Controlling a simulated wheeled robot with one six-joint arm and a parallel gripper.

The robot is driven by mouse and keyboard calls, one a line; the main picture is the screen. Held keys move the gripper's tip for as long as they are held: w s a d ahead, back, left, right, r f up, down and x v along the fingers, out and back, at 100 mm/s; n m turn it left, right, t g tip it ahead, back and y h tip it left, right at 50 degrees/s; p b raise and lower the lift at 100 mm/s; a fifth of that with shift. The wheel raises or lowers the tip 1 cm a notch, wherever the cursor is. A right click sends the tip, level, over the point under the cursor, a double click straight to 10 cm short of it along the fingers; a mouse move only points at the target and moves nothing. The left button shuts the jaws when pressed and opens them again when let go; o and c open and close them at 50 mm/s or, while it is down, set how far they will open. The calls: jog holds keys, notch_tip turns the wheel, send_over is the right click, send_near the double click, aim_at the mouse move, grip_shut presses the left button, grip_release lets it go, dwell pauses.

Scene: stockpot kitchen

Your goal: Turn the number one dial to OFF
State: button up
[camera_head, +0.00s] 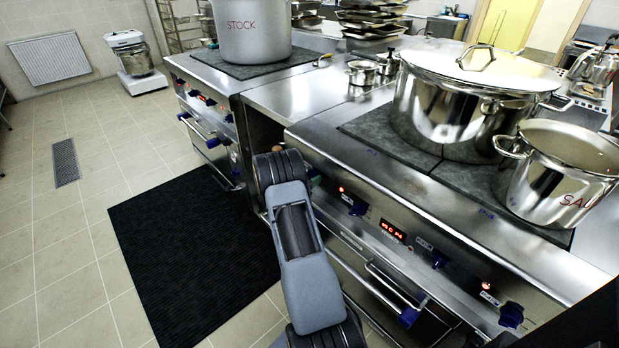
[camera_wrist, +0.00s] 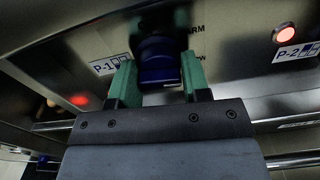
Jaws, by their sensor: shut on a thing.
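The number one dial (camera_wrist: 160,62) is a blue knob next to the P-1 label (camera_wrist: 110,64) in the wrist view. My gripper (camera_wrist: 155,82) has green fingers, one on each side of the dial, and is shut on it. A red light glows left of the dial. In the head view my arm covers the dial, and my gripper's green tip (camera_head: 316,181) just shows at the front panel of the range.
The P-2 label (camera_wrist: 296,53) with a lit lamp is to the right. Blue-ended handles (camera_head: 409,317) stick out below the panel. A large lidded pot (camera_head: 440,112) and the sauce pot (camera_head: 545,190) stand on the range top. A black mat (camera_head: 190,265) lies on the open floor to the left.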

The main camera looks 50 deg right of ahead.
jog(key=n, duration=0.2)
jog(key=n+p, duration=0.1)
jog(key=n, duration=0.2)
jog(key=shift+d+r+n+p, duration=0.15)
jog(key=shift+r+n+p, duration=0.1)
jog(key=shift+n+p, duration=0.1)
jog(key=n+p, duration=0.1)
jog(key=n, duration=0.3)
jog(key=shift+p, duration=0.3)
jog(key=n+p, duration=0.1)
jog(key=n, duration=0.4)
jog(key=shift+w, duration=0.1)
jog(key=shift+n+p, duration=0.7)
jog(key=shift+n, duration=1.25)
jog(key=o, duration=0.7)
jog(key=shift+f, duration=0.1)
jog(key=shift+o, duration=0.8)
jog(key=shift+f+n, duration=0.1)
jog(key=shift+n, duration=0.2)
